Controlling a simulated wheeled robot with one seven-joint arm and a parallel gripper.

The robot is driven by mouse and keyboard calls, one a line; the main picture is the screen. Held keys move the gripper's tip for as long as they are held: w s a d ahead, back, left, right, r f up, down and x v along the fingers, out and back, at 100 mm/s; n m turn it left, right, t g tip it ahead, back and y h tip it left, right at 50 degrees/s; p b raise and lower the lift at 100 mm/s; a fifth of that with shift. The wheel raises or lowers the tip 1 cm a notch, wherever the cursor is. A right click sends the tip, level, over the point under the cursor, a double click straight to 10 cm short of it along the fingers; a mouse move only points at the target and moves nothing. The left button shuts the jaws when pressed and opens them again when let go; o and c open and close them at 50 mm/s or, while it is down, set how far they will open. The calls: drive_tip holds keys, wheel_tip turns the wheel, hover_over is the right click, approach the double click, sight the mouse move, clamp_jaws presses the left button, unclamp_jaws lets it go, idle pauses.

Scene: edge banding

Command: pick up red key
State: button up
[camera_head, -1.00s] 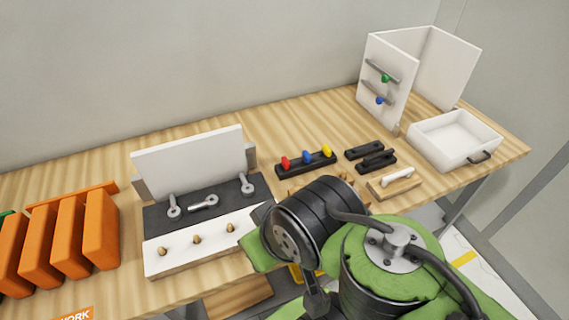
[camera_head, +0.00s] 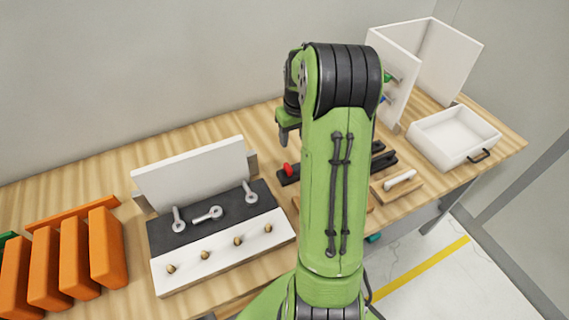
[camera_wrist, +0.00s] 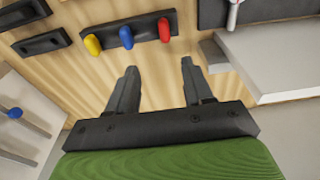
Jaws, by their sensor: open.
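The red key (camera_head: 288,169) shows at the left end of a black holder (camera_head: 284,180) in the head view, just left of my arm. In the wrist view the red key (camera_wrist: 164,30) stands upright at the right end of the holder (camera_wrist: 148,26), beside a blue key (camera_wrist: 126,37) and a yellow key (camera_wrist: 93,44). My gripper (camera_wrist: 158,72) is open and empty, its two fingers pointing toward the holder and apart from the keys. In the head view my arm hides the blue and yellow keys, and part of my gripper shows above the holder.
A white board and black panel with metal eye bolts (camera_head: 208,214) stand left of the holder. Orange blocks (camera_head: 75,256) sit at the far left. A white tray (camera_head: 455,137) and white cabinet (camera_head: 395,65) are at the right. The bench behind the board is clear.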

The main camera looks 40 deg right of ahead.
sight(288, 166)
drive_tip(key=f, duration=0.4)
drive_tip(key=w+f, duration=0.1)
drive_tip(key=f, duration=0.9)
drive_tip(key=shift+w+a+f, duration=0.2)
drive_tip(key=shift+w+f, duration=0.05)
drive_tip(key=shift+w, duration=0.05)
drive_tip(key=shift+s+a+r, duration=0.1)
drive_tip(key=shift+c, duration=1.4)
clamp_jaws()
